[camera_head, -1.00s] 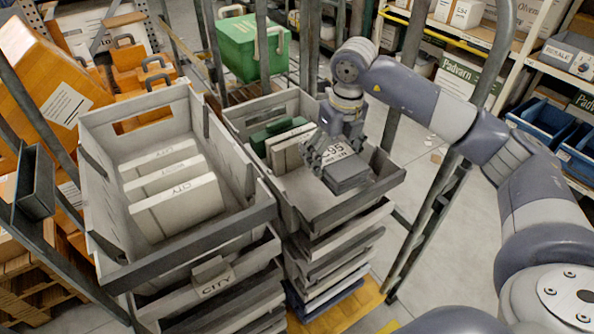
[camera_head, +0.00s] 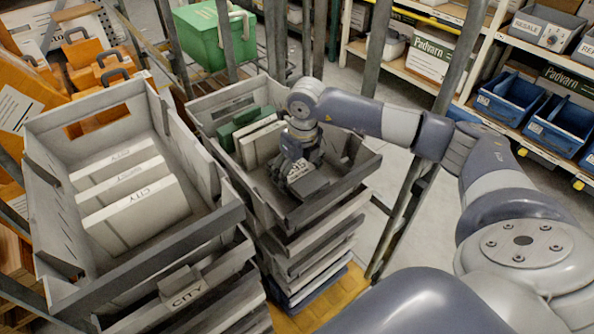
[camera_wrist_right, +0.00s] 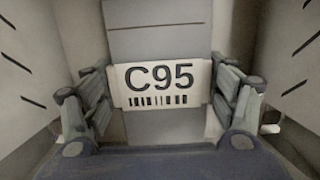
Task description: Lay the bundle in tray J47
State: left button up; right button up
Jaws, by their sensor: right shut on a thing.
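My right gripper (camera_head: 300,172) is shut on a dark grey bundle (camera_head: 312,187) and holds it inside the front part of the smaller grey tray (camera_head: 338,196), right of centre in the head view. I cannot tell whether the bundle touches the tray floor. In the right wrist view the bundle (camera_wrist_right: 165,125) lies between the fingers and carries a white label reading C95. Grey tray walls rise on both sides there. I can read no J47 label on any tray. My left gripper is not in view.
White and green packs (camera_head: 257,140) stand in the back of that tray. A larger grey tray (camera_head: 150,260) to its left holds several white CITY packs (camera_head: 135,205). A rack post (camera_head: 410,205) stands close right of the stack. Blue bins (camera_head: 508,97) sit on the right shelf.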

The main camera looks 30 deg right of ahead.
aim_at(301, 174)
jog(key=shift+f, duration=0.1)
jog(key=o, duration=1.1)
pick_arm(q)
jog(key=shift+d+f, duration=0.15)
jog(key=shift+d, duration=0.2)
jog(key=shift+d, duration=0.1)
pick_arm(e)
jog(key=shift+r, duration=0.35)
pick_arm(q)
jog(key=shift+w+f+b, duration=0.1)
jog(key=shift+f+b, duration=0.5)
jog(key=shift+b, duration=0.15)
pick_arm(e)
notch_tip(301, 174, up, 12)
jog(key=s, duration=0.1)
jog(key=shift+s+f, duration=0.2)
jog(key=shift+s, duration=0.05)
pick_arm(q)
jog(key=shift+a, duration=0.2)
